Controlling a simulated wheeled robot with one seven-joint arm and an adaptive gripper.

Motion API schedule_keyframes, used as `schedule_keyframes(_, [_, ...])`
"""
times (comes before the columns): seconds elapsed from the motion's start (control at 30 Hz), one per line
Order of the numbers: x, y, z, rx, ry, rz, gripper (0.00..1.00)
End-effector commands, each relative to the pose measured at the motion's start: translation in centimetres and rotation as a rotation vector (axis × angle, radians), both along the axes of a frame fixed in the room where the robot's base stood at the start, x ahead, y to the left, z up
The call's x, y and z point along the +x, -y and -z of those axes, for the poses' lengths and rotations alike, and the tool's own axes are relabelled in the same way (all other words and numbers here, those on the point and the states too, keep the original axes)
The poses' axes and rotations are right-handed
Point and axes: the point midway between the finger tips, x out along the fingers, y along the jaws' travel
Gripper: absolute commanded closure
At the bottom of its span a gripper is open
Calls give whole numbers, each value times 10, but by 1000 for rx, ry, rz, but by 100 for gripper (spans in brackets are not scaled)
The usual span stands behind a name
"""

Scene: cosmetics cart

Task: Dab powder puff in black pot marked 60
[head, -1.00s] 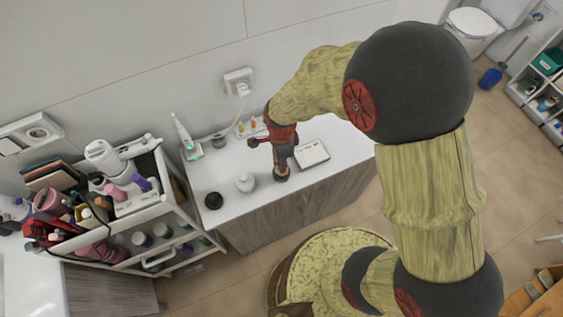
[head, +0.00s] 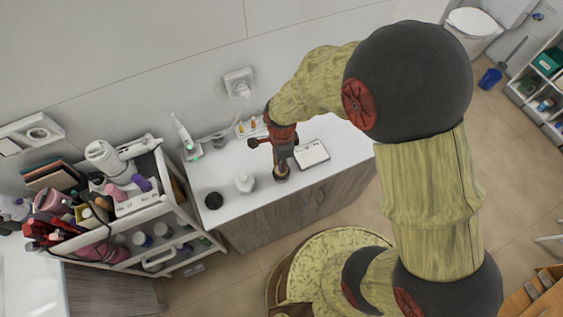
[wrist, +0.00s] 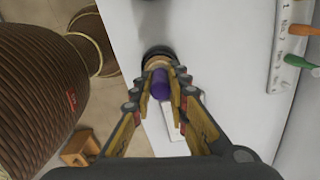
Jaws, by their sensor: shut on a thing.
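My gripper (wrist: 162,82) is shut on the purple handle (wrist: 160,88) of the powder puff in the wrist view. The puff's tan pad (wrist: 158,62) shows just past the fingertips. It is over or in a round black pot (wrist: 157,50), whose dark rim shows around its far side. I cannot tell whether the pad touches what is inside. No number on the pot is readable. In the head view my gripper (head: 282,163) points down at the front part of the white counter, with the pot (head: 281,176) mostly hidden below it.
Left of my gripper on the counter (head: 232,207) stand a white jar (head: 244,183) and another black pot (head: 213,200). A white flat box (head: 311,154) lies to the right. A rack with coloured handles (head: 252,126) is at the back. A loaded cart (head: 150,205) stands left.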

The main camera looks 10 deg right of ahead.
Motion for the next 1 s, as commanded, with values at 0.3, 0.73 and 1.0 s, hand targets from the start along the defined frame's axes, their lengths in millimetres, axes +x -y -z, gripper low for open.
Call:
schedule_keyframes(0.3, [0, 0, -24, 0, 1, 0, 100])
schedule_keyframes(0.73, [0, 0, -55, 0, 1, 0, 100])
schedule_keyframes(1.0, [0, 0, -70, 0, 1, 0, 100])
